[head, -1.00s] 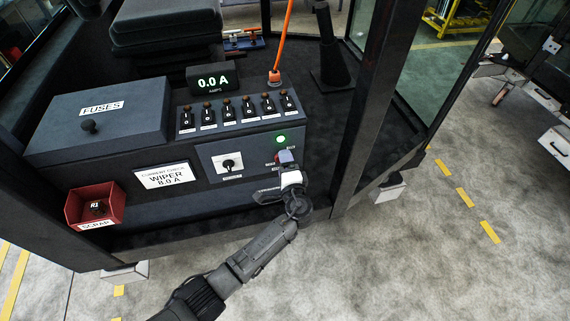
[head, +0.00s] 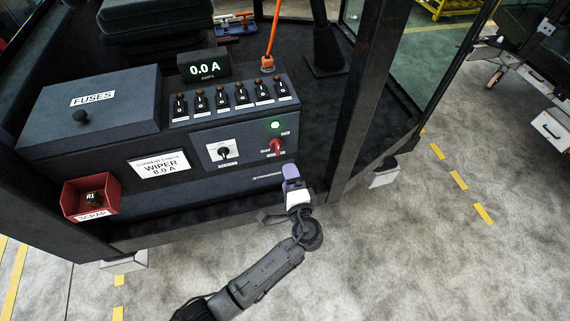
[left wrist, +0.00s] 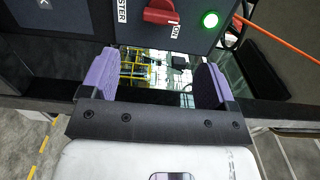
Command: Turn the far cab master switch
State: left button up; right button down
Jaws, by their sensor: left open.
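The master switch is a red rotary knob (head: 276,146) at the right end of the cab's front panel, below a lit green lamp (head: 275,125). In the left wrist view the red knob (left wrist: 161,13) sits at the top, turned nearly level, with part of the word "MASTER" to its left and the green lamp (left wrist: 210,19) to its right. My left gripper (head: 290,177) is below the knob in the head view, apart from it. In the wrist view its two purple fingers (left wrist: 158,80) are spread wide with nothing between them. My right gripper is not in view.
Left of the red knob is a black rotary switch (head: 224,152) on a white plate. Several toggle switches (head: 222,98) stand above, with a display (head: 204,66) reading 0.0 A. A fuse box (head: 93,108) and red scrap bin (head: 91,196) are at left. A dark pillar (head: 363,100) stands at right.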

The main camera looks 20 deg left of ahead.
pick_arm(q)
jog(key=shift+v, duration=1.65)
jog(key=s+a+n+g+h, duration=0.4)
jog(key=s+n+g+h, duration=0.3)
jog(key=s+n+h, duration=0.5)
jog(key=s+a+f+m+g+y, duration=0.1)
jog(key=s+a+f+g, duration=0.2)
jog(key=s, duration=0.7)
jog(key=s+a+f+m+g+y, duration=0.15)
jog(key=s+a+f, duration=0.35)
jog(key=s, duration=0.6)
notch_tip(320, 180, up, 29)
jog(key=d+p, duration=0.1)
jog(key=p, duration=2.9)
jog(key=shift+w+r+h, duration=0.2)
jog(key=shift+w+h, duration=0.05)
jog(key=shift+h, duration=0.1)
